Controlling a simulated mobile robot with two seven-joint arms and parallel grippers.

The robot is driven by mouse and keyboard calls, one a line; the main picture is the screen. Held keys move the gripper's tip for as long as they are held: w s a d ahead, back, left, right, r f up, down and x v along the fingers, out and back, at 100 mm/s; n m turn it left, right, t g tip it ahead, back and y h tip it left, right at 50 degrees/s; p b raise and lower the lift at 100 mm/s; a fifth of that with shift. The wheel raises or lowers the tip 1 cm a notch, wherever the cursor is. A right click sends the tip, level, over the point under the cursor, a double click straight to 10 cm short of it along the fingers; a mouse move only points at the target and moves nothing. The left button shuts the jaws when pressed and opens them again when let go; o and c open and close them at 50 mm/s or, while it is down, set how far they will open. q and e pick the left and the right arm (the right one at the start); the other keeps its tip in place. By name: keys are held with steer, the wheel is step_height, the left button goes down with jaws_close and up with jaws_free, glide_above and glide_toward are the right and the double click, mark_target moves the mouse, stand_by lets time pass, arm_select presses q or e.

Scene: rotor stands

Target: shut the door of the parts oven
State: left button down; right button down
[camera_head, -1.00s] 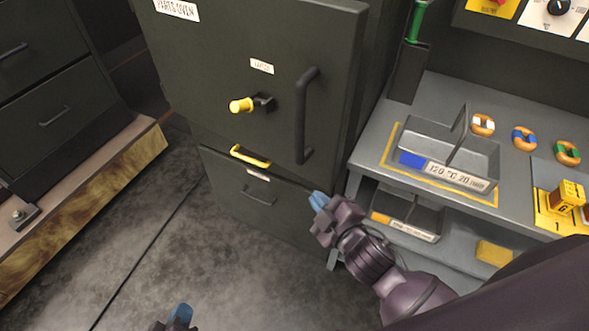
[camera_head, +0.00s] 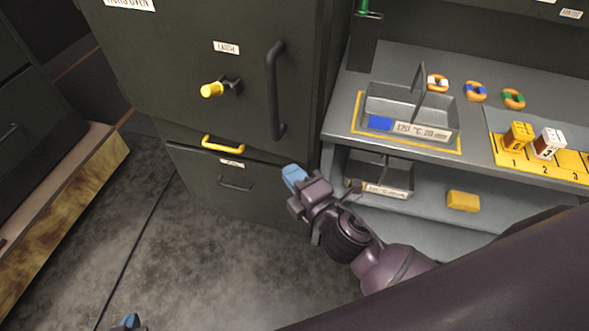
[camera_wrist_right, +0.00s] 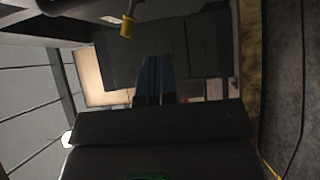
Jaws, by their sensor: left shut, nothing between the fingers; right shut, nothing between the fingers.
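The parts oven (camera_head: 170,60) is a dark cabinet at the upper left of the head view. Its front has a black upright handle (camera_head: 276,92) and a latch with a yellow knob (camera_head: 211,90) pointing left. I cannot tell whether the door is fully shut. My right gripper (camera_head: 293,176) has blue fingertips, shut and empty. It shows below and right of the handle, in front of the oven's lower right part. Its fingers also show in the right wrist view (camera_wrist_right: 154,78). My left gripper (camera_head: 130,321) is shut and empty, barely showing at the bottom edge.
A yellow handle (camera_head: 223,143) and a lower drawer (camera_head: 235,190) lie under the door. A grey bench (camera_head: 335,125) at right carries a metal tray (camera_head: 440,112), several rings and numbered blocks. A wood-sided platform (camera_head: 75,195) stands left. The floor (camera_head: 190,260) between is clear.

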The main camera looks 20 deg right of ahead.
mark_target(277, 139)
steer(key=shift+w+a, duration=0.1)
steer(key=shift+w, duration=5.4)
